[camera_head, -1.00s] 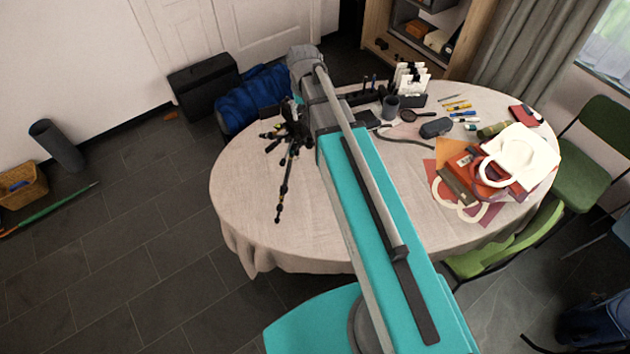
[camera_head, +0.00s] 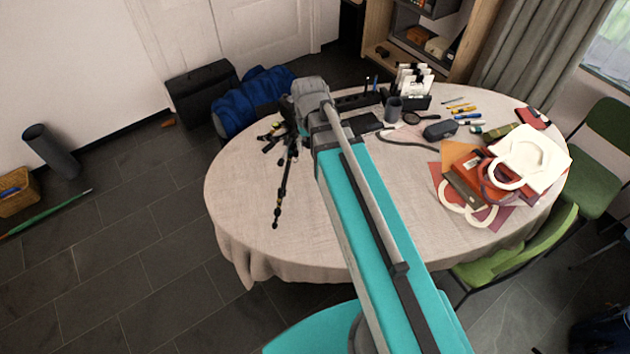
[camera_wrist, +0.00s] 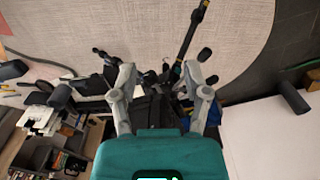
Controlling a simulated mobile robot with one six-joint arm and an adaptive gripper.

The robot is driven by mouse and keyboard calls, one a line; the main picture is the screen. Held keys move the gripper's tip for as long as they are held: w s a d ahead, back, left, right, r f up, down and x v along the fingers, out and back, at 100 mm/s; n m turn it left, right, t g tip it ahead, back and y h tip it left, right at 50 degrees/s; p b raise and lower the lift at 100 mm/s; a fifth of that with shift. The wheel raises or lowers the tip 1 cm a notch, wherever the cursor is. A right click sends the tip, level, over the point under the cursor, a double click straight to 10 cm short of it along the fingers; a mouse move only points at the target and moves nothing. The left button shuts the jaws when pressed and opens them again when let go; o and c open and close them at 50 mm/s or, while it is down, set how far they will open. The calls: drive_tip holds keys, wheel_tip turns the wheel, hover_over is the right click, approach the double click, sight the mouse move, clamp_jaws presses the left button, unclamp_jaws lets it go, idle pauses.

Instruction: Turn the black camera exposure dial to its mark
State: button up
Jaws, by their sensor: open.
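A black tripod (camera_head: 283,185) with spread legs lies on the left part of the cloth-covered table (camera_head: 240,205). One tripod leg also shows at the top of the wrist view (camera_wrist: 192,35). My gripper (camera_wrist: 152,68) is open in the wrist view, its two grey fingers spread apart. Dark equipment (camera_wrist: 150,103) shows between and behind the fingers. I cannot make out the camera, its exposure dial or the mark. In the head view, my arm's end covers the area beside the tripod head, and I cannot see the fingertips clearly there.
Right of my arm stand a grey cup (camera_head: 393,108), a dark pouch (camera_head: 440,130) and a white bag (camera_head: 530,155) over folders. A blue bag (camera_head: 250,100) and black case (camera_head: 200,85) are on the floor behind. The table's front left is clear.

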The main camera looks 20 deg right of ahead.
drive_tip(key=s+f+b, duration=0.6)
drive_tip(key=f, duration=0.1)
drive_tip(key=shift+a+f+b, duration=0.15)
drive_tip(key=shift+f+b, duration=0.05)
drive_tip(key=shift+b, duration=0.15)
idle(1.5)
